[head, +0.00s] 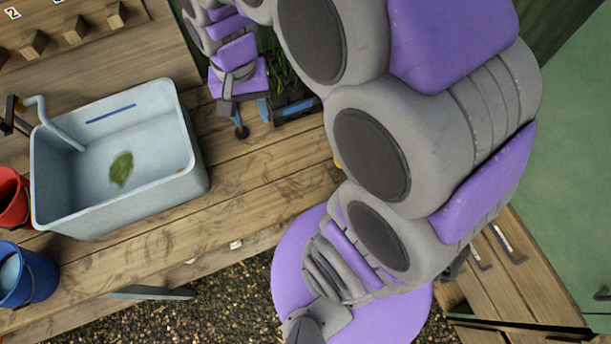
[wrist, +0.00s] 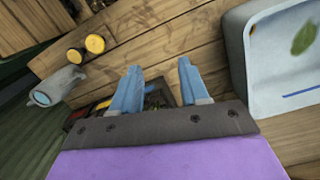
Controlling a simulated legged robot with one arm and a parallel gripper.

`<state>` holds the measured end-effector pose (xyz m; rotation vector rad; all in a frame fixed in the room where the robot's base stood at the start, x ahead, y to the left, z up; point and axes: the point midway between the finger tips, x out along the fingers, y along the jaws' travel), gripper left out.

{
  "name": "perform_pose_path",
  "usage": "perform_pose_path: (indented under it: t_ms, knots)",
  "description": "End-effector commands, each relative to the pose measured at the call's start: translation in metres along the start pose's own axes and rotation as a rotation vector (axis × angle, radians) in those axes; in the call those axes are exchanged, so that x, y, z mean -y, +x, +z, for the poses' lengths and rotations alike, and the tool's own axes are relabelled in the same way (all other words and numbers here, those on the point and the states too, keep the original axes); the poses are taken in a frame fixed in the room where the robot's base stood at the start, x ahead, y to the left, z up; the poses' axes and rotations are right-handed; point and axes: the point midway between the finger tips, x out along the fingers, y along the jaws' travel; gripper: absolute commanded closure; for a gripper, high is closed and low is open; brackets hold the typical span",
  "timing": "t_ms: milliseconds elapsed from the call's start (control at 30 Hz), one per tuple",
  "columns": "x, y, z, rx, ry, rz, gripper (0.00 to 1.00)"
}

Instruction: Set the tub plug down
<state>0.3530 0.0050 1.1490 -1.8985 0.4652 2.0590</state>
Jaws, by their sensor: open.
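My gripper (head: 250,117) is over the wooden bench to the right of the tub in the head view. In the wrist view its blue fingers stand apart, and the gap between the fingertips (wrist: 158,67) shows only bench planks. The pale blue tub (head: 190,150) holds a green patch (head: 121,169) and a blue line on its inner wall; its corner is at the right of the wrist view (wrist: 236,62). A small dark round thing (head: 241,132) shows just below one finger in the head view. I cannot tell whether it is the plug.
A dark tray (head: 296,108) lies beside my gripper. Red (head: 12,196) and blue (head: 40,277) buckets stand left of the tub. Two yellow-topped pieces (wrist: 95,43) and a grey can-like item (wrist: 58,86) are on the bench. Bare planks lie between tub and gripper.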

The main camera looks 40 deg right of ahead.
Motion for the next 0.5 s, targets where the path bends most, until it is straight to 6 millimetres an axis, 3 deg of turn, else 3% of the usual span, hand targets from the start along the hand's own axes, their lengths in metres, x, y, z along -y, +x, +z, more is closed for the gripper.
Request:
perform_pose_path:
  t_ms: [300,500]
  knots:
    - [-0.049,0.0,0.096,0.039,-0.26,0.019,0.55]
    - [-0.072,0.009,0.141,0.061,-0.387,0.02,0.55]
